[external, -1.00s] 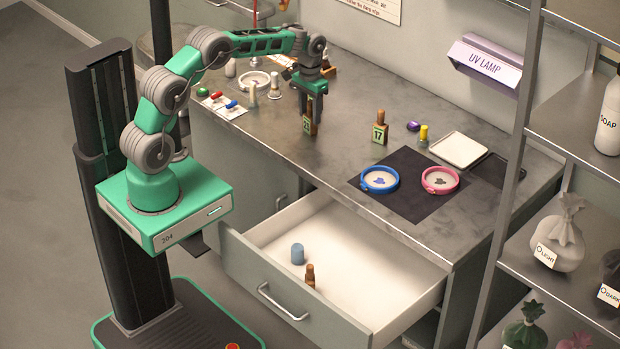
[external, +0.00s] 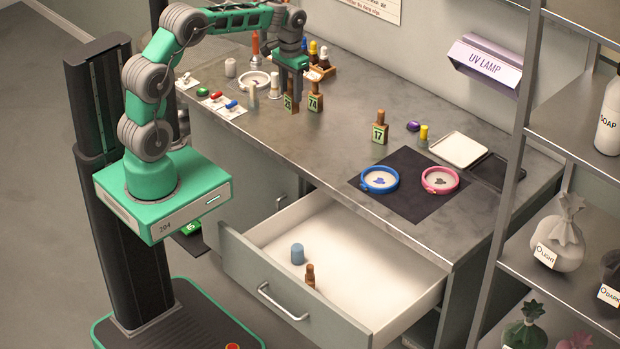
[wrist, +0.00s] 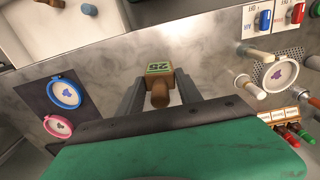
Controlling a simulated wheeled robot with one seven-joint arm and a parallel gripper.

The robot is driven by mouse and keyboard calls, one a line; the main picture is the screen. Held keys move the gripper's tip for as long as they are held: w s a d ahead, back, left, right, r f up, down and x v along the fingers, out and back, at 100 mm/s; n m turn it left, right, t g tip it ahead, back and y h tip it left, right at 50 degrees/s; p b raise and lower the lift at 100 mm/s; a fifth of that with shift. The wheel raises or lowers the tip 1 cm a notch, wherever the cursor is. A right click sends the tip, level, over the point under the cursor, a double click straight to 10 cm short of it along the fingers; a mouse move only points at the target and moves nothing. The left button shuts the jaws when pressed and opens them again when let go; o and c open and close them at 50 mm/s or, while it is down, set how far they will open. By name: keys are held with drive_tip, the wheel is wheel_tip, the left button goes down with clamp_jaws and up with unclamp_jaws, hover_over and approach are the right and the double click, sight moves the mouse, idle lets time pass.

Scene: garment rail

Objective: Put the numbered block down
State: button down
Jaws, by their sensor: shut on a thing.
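A wooden block with a green label, number 25 (external: 288,103), is between the fingers of my gripper (external: 291,90), which is shut on it. It stands about upright, at or just above the table; I cannot tell whether its base touches. In the wrist view the block's label and brown knob (wrist: 158,92) show between my gripper's two fingers (wrist: 158,90). Block 74 (external: 315,101) stands just right of it on the worktop. Block 17 (external: 379,132) stands farther right, near the dark mat.
The worktop (external: 340,140) is clear between block 74 and block 17. A white dish (external: 255,80), pale posts and small coloured switches lie left of my gripper. A rack of bottles (external: 318,70) stands behind. The drawer (external: 340,245) is open in front.

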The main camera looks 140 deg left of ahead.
drive_tip(key=d+r, duration=0.3)
drive_tip(key=d, duration=0.4)
drive_tip(key=w+d+f+m+b, duration=0.2)
drive_tip(key=w+d+f, duration=0.1)
drive_tip(key=w, duration=0.5)
drive_tip(key=w+d+f+m+b, duration=0.2)
drive_tip(key=w+d+f+m, duration=0.1)
drive_tip(key=w, duration=0.5)
drive_tip(key=d+f+m+b, duration=0.3)
drive_tip(key=d+f+m, duration=0.4)
drive_tip(key=d+f, duration=1.05)
drive_tip(key=a+f+m, duration=0.1)
drive_tip(key=f+m, duration=0.1)
drive_tip(key=f, duration=0.2)
drive_tip(key=w+a+f+m, duration=0.1)
drive_tip(key=f+m, duration=0.1)
drive_tip(key=f, duration=0.2)
drive_tip(key=w+f+m, duration=0.1)
drive_tip(key=f+m, duration=0.1)
drive_tip(key=f, duration=0.2)
drive_tip(key=shift+w+a, duration=0.15)
drive_tip(key=shift+a, duration=0.25)
